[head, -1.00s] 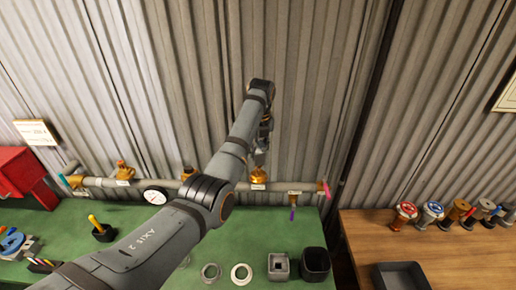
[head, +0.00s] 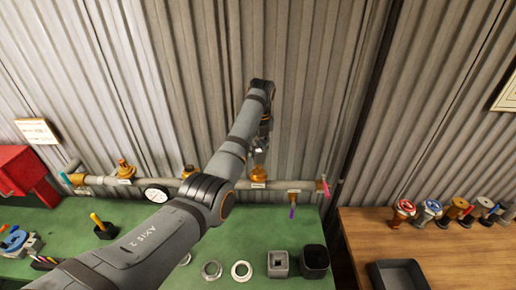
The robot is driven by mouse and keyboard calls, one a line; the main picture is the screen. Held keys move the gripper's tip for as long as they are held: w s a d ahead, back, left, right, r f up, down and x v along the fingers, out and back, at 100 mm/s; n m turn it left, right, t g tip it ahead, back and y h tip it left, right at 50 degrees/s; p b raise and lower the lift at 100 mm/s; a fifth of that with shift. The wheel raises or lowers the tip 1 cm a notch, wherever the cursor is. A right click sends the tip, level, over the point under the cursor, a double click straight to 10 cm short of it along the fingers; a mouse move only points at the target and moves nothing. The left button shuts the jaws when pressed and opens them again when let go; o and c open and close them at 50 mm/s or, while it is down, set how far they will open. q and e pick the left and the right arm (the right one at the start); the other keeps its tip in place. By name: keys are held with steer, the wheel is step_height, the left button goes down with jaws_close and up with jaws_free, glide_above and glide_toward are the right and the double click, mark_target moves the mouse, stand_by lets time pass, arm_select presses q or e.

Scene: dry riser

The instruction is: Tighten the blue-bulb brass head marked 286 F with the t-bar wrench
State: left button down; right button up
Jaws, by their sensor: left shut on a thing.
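My left arm reaches from the lower left across the bench to the pipe. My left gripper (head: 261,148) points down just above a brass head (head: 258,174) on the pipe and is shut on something. The held thing is small and mostly hidden by the arm, so I cannot make out its shape. I cannot tell whether it touches the head. A white label sits below this head, too small to read. Other brass heads stand on the pipe to the left (head: 125,170). One on the right (head: 293,194) has a purple bulb hanging below. My right gripper is out of view.
The pipe (head: 100,181) runs along a corrugated wall, with a round gauge (head: 156,194). A green bench (head: 120,262) holds rings (head: 241,271) and square holders (head: 314,260). A wooden table (head: 360,235) at right carries several coloured heads (head: 401,211) and a dark tray (head: 398,276).

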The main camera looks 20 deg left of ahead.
mark_target(257, 160)
arm_select(q)
steer(key=shift+f, duration=2.65)
steer(key=shift+r+m, duration=0.15)
steer(key=shift+m, duration=0.15)
steer(key=m, duration=0.5)
steer(key=shift+d+h, duration=0.1)
steer(key=shift+h, duration=0.2)
steer(key=c, duration=1)
jaws_free()
steer(key=n, duration=0.6)
steer(key=shift+n+y, duration=0.3)
steer(key=shift+y, duration=0.1)
steer(key=n, duration=0.7)
steer(key=shift+s+g, duration=0.15)
steer(key=shift+g, duration=0.25)
